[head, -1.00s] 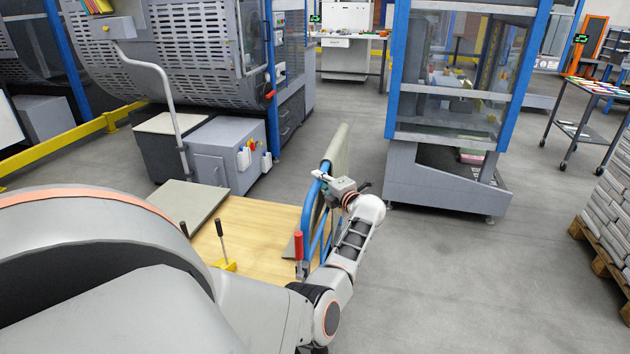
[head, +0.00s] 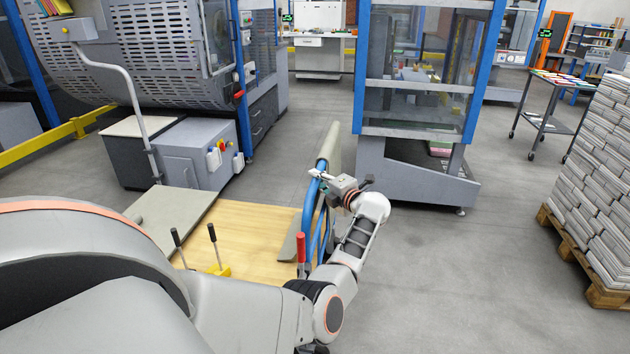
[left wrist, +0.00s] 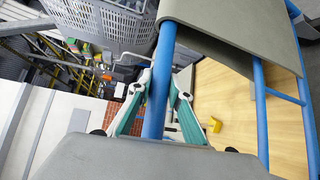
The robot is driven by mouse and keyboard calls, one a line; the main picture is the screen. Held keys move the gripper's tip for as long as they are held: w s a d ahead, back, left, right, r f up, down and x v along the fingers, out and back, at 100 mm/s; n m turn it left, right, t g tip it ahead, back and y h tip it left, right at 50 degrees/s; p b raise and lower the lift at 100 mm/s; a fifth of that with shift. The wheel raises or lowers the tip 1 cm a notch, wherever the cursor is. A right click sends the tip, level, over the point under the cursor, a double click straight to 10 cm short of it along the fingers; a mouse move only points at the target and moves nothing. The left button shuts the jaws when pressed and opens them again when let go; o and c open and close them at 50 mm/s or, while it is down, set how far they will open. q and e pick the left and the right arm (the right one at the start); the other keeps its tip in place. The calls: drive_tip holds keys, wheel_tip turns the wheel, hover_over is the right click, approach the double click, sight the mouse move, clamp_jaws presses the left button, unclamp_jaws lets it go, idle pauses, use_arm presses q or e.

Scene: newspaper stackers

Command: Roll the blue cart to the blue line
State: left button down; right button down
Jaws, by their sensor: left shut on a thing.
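The blue cart has a flat wooden deck (head: 255,225) and an upright blue tube frame (head: 314,222) at its right end in the head view. My left gripper (head: 322,180) is at the top of that frame. In the left wrist view my left gripper (left wrist: 156,100) is shut around a blue tube (left wrist: 160,75) of the frame, and the wooden deck (left wrist: 225,105) shows beyond it. My own body hides the near part of the cart. The cart's wheels are hidden. No blue line on the floor shows in these views. My right gripper is not in view.
A grey machine (head: 150,60) with a cabinet (head: 190,150) stands at left, beyond the cart. A blue-posted glazed machine (head: 415,165) stands ahead. A pallet (head: 575,255) with stacked newspapers (head: 600,160) is at right. Bare floor (head: 470,270) lies between.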

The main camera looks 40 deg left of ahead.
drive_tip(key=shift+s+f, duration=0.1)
use_arm(q)
drive_tip(key=c, duration=1.8)
unclamp_jaws()
drive_tip(key=shift+c, duration=0.2)
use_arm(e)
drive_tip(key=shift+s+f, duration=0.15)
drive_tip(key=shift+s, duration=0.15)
